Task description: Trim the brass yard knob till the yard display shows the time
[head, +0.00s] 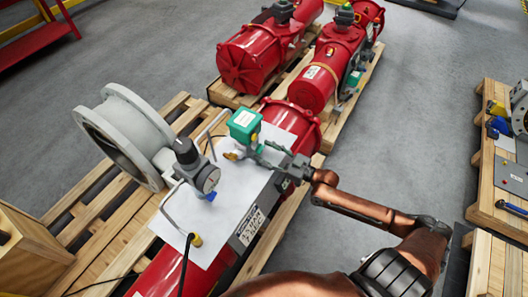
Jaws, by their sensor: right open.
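A small brass-coloured knob or fitting (231,156) shows on the left side below a green box (244,122), on the red actuator in the middle. My right gripper (264,153) reaches in from the right, open, just right of the brass part and below the green box. A small gap seems to lie between them; contact cannot be told. A round dial gauge (207,180) under a dark regulator stands left of it. A white plate with dark characters (250,228) lies on the actuator's side, too small to read; I cannot tell whether it is the yard display. My left gripper is not in view.
A white sheet (240,192) covers the actuator's top. Bent grey tubes and a dark cable (185,265) stand near the gauge. A grey flanged pipe (128,135) sits on the pallet at left. More red actuators (252,55) lie behind. A wooden bench (497,215) is at right; grey floor is clear between.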

